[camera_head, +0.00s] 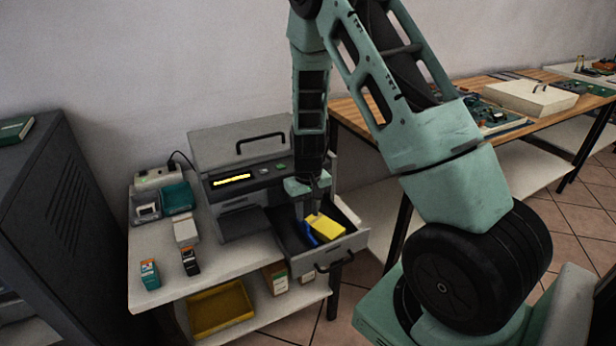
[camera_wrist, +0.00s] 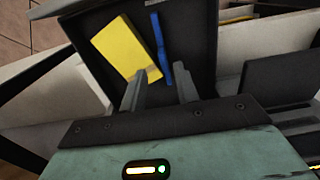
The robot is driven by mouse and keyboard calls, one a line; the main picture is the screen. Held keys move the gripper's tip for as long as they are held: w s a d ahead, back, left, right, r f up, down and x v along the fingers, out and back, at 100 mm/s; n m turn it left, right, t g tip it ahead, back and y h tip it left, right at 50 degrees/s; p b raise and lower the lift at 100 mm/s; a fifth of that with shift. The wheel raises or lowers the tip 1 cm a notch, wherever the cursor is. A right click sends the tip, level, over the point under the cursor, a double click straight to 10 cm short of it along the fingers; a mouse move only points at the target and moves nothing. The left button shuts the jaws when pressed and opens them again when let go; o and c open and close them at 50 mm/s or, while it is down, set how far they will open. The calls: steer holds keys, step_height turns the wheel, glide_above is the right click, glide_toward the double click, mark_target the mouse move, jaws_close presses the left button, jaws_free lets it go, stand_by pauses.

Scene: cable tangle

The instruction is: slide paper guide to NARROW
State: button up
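The printer's tray (camera_head: 350,245) is pulled out like a drawer. In it lie a yellow block (camera_head: 327,227), perhaps paper, and a slim blue piece (camera_head: 310,236) that looks like the paper guide. The wrist view also shows the yellow block (camera_wrist: 124,47) and the blue guide (camera_wrist: 160,48), side by side with a small gap. My gripper (camera_head: 312,210) points down over the tray. In the wrist view, my gripper (camera_wrist: 161,72) is open, and the guide's near end lies in line with the gap between its fingers. I cannot tell whether they touch. No NARROW mark is legible.
The grey printer (camera_head: 237,150) has a lit yellow display and a handle on its lid. Small boxes and cartridges (camera_head: 150,274) stand on the white table left of it. A yellow bin (camera_head: 220,308) sits on the shelf below. A dark cabinet (camera_head: 60,210) stands at left.

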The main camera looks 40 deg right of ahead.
step_height(320, 180, up, 14)
steer(key=p, duration=0.1)
steer(key=shift+r, duration=0.15)
stand_by(0.5)
steer(key=s+a+r+n+y+p, duration=0.1)
steer(key=s+a+r+n+p, duration=0.2)
steer(key=a, duration=0.7)
steer(key=s+a+r+n+p, duration=0.1)
steer(key=s+a+r+n, duration=0.3)
steer(key=a, duration=0.6)
steer(key=s+a+r+n+p, duration=0.1)
steer(key=s+a+r+n, duration=0.1)
steer(key=s+a, duration=0.3)
steer(key=s+a+r+n+p, duration=0.1)
steer(key=s+a+r, duration=0.3)
steer(key=s, duration=0.6)
steer(key=shift+s+a+r+n+p, duration=0.3)
steer(key=shift+a+r+n+p, duration=0.1)
steer(key=shift+a+p, duration=0.4)
